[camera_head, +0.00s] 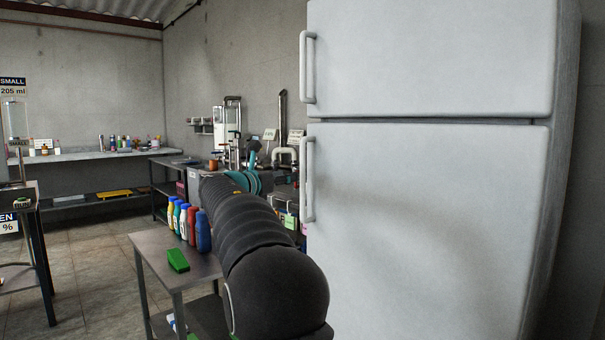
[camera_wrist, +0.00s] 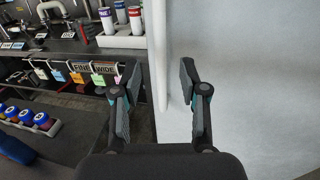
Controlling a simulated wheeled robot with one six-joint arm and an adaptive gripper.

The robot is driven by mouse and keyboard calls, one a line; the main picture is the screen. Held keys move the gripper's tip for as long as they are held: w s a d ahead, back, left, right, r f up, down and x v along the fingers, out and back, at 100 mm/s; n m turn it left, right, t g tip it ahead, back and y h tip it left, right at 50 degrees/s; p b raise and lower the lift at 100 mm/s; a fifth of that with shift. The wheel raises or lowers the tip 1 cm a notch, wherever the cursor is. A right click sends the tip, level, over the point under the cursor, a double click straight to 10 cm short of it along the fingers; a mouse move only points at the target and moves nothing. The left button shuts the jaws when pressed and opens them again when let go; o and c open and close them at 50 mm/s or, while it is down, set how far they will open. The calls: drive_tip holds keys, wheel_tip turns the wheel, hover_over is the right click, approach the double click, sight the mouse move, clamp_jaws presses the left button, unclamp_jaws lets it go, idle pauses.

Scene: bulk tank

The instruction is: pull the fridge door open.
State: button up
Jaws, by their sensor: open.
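The white fridge has an upper door (camera_head: 430,55) and a taller lower door (camera_head: 420,230), both shut in the head view. Each has a vertical white handle on its left edge: the upper handle (camera_head: 308,68) and the lower handle (camera_head: 308,180). In the wrist view a white handle bar (camera_wrist: 159,55) runs down between the two fingers of my gripper (camera_wrist: 161,78), beside the pale door face (camera_wrist: 250,80). The fingers are spread, and gaps show on both sides of the bar. I cannot tell how deep the bar lies between them.
A small table (camera_head: 165,245) with several bottles and a green block (camera_head: 178,260) stands left of my arm. A dark bench (camera_wrist: 60,60) with tags and cups lies left of the fridge. Open floor (camera_head: 90,270) shows at the left.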

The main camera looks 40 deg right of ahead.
sight(301, 173)
drive_tip(key=p+x, duration=0.1)
drive_tip(key=x, duration=0.8)
clamp_jaws()
